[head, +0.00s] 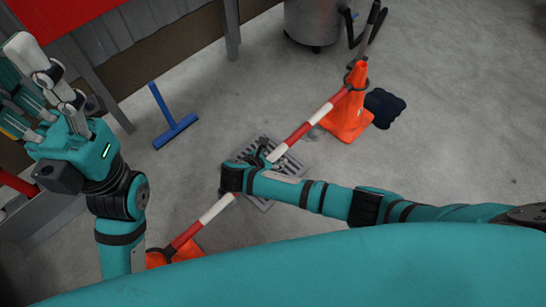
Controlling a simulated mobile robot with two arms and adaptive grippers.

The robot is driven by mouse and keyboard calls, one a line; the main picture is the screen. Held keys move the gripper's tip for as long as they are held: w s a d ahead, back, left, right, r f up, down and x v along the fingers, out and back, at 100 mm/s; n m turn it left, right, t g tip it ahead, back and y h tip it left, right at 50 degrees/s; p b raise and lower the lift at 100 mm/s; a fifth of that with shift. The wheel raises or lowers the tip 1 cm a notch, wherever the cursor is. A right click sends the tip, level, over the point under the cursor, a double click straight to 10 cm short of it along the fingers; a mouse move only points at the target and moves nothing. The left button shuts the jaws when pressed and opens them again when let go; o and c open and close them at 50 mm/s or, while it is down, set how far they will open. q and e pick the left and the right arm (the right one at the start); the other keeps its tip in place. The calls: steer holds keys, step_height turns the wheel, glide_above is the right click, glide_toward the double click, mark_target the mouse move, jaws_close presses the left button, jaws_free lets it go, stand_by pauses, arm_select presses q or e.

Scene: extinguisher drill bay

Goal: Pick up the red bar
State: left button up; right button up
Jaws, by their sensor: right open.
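The red bar (298,133), banded red and white, runs diagonally in the head view between two orange cones. One cone (348,118) stands at the upper right; the other (187,252) is at the lower left, partly hidden by my body. My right gripper (266,152) is open over the middle of the bar, where it and its wrist hide part of it. I cannot tell whether its fingers touch the bar. My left gripper (30,92) is raised at the left, away from the bar, its fingers spread and empty.
A floor grate (290,165) lies under the bar's middle. A blue squeegee (175,131) is on the floor to the left. A grey metal bin (312,22) stands at the back, and a dark cloth-like item (386,107) lies beside the far cone. The floor at right is clear.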

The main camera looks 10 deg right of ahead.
jaws_close()
stand_by(0.4)
